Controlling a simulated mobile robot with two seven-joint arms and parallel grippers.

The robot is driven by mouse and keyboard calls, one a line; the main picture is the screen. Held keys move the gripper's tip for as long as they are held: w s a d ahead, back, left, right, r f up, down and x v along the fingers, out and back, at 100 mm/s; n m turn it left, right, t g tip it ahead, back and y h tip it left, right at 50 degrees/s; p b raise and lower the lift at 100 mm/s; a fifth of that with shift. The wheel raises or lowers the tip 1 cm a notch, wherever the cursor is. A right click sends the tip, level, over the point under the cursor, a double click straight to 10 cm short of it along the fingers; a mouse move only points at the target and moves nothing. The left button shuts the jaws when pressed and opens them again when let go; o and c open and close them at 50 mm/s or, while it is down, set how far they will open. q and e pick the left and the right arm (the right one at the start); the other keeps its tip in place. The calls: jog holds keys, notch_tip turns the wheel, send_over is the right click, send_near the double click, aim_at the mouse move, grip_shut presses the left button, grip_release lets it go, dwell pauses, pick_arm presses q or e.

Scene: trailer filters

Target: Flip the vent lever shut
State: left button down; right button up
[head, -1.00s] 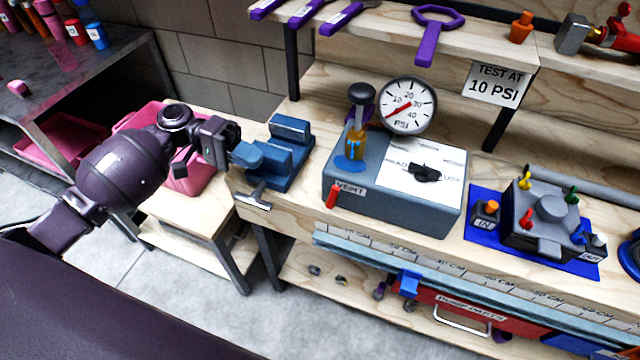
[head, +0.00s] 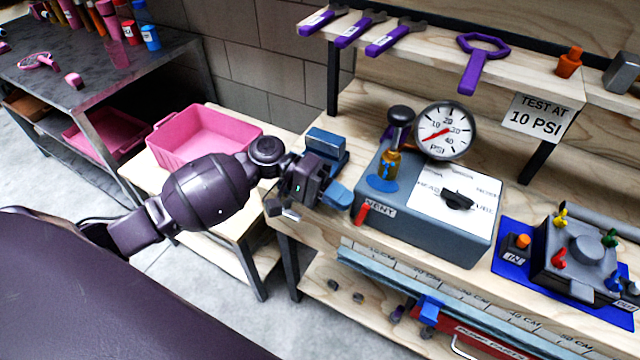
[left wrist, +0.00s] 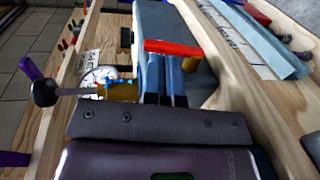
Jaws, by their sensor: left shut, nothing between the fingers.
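The red vent lever (head: 362,213) is on the front left of the grey test box (head: 440,237), beside the VENT label (head: 380,211). It hangs down at a slight tilt in the head view. In the left wrist view the red lever (left wrist: 172,48) lies across the picture just beyond my fingertips. My left gripper (head: 340,196) is shut and empty, its blue fingers just left of the lever. The fingers also show in the left wrist view (left wrist: 172,72); whether they touch the lever I cannot tell. My right gripper is not in view.
A pressure gauge (head: 445,131) and a black-knobbed pump handle (head: 400,115) stand on the box. A blue vise (head: 327,144) is behind my left gripper. A pink bin (head: 205,138) is at left. A valve block (head: 585,255) sits on a blue mat at right.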

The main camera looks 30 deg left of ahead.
pick_arm(q)
jog(key=shift+d+f, duration=0.15)
jog(key=shift+d, duration=0.7)
